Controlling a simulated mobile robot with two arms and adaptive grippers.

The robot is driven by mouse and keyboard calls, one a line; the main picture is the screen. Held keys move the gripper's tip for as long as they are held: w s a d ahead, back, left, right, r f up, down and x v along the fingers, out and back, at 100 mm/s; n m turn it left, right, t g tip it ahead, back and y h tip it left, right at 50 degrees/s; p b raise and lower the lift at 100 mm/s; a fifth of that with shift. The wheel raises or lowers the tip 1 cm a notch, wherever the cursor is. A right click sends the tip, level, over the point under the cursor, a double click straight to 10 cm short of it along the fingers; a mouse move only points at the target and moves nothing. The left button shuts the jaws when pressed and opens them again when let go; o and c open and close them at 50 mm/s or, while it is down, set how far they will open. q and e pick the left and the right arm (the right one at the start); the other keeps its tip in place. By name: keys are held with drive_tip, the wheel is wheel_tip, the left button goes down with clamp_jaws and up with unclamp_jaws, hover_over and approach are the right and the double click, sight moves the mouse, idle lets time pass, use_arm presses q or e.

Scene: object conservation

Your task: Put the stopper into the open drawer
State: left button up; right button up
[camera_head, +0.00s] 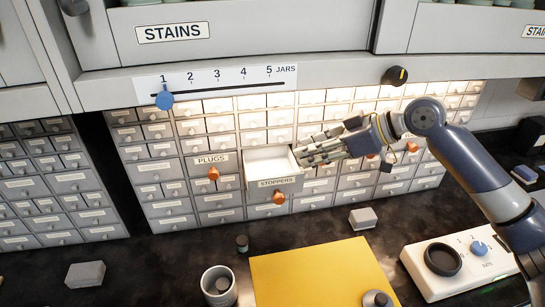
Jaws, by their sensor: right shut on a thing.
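The open drawer (275,185), labelled STOPPERS, juts out from the cabinet of small drawers, with an orange knob (279,197) on its front. Its pale inside shows and looks empty where I can see it. My right gripper (302,156) comes in from the right, with its fingertips at the drawer's right rim, close above it. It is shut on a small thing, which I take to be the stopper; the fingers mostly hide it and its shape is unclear. My left gripper is not in view.
A shut PLUGS drawer (213,173) is left of the open one. On the dark counter are a cup (218,287), a small dark cylinder (242,243), a yellow mat (305,272), grey blocks (86,274) and a white dial box (425,277). A shelf (300,84) overhangs the drawers.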

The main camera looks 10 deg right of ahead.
drive_tip(key=x, duration=0.3)
drive_tip(key=p+x, duration=0.1)
drive_tip(key=x, duration=0.1)
drive_tip(key=shift+w+a+r, duration=0.15)
drive_tip(key=shift+w+a, duration=0.25)
drive_tip(key=shift+a, duration=0.05)
drive_tip(key=p+x, duration=0.2)
drive_tip(key=x, duration=0.2)
drive_tip(key=shift+a, duration=0.1)
drive_tip(key=shift+w+a+f, duration=0.25)
drive_tip(key=shift+f, duration=0.1)
drive_tip(key=shift+s+d, duration=0.1)
drive_tip(key=shift+f, duration=0.1)
drive_tip(key=o, duration=0.6)
drive_tip(key=shift+o, duration=0.2)
